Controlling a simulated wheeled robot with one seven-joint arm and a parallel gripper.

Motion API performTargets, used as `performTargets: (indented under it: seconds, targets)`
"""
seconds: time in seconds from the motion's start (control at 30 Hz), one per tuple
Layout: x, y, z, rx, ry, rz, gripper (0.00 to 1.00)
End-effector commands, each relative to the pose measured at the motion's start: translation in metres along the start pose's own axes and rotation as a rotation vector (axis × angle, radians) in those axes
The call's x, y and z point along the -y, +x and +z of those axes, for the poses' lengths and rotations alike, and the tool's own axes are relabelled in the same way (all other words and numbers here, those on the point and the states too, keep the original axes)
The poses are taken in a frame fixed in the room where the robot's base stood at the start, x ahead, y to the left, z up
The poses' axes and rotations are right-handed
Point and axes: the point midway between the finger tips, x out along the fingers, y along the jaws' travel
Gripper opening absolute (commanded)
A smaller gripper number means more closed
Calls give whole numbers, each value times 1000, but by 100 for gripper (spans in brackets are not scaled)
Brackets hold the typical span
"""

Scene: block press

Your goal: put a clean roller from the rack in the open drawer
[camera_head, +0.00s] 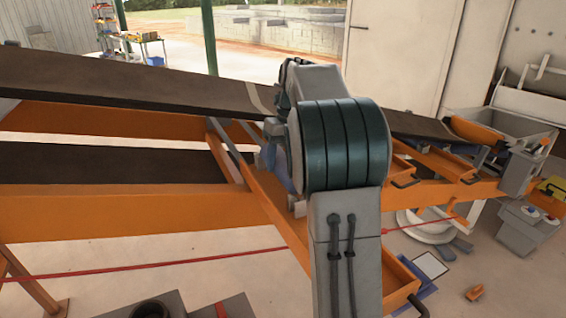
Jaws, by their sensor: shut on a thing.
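My arm, grey with a dark green banded joint, fills the middle of the head view. It hides what lies behind it, and I cannot make out my gripper's fingers or anything between them. Orange drawer-like trays with black handles (408,172) show to the right of the arm along the orange frame. I cannot tell which is the open drawer. I cannot make out a rack or a clean roller.
A dark conveyor belt (120,83) on an orange frame (110,220) runs across the left. A red cord (150,267) spans the front. A grey control box (528,227) stands at right. A clipboard (430,265) and small parts lie on the floor. Shelves (110,28) stand far back.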

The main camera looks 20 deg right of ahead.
Motion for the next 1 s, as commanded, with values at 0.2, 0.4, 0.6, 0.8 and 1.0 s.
performTargets:
  seconds: [0.2, 0.4, 0.6, 0.8, 1.0]
  targets:
    - [2, 11, 0, 3, 0, -1, 11]
    - [2, 11, 0, 3, 0, -1, 11]
    - [3, 17, 0, 2, 0, -1, 11]
    - [4, 23, 0, 2, 0, -1, 11]
    - [4, 24, 0, 0, 0, -1, 74]
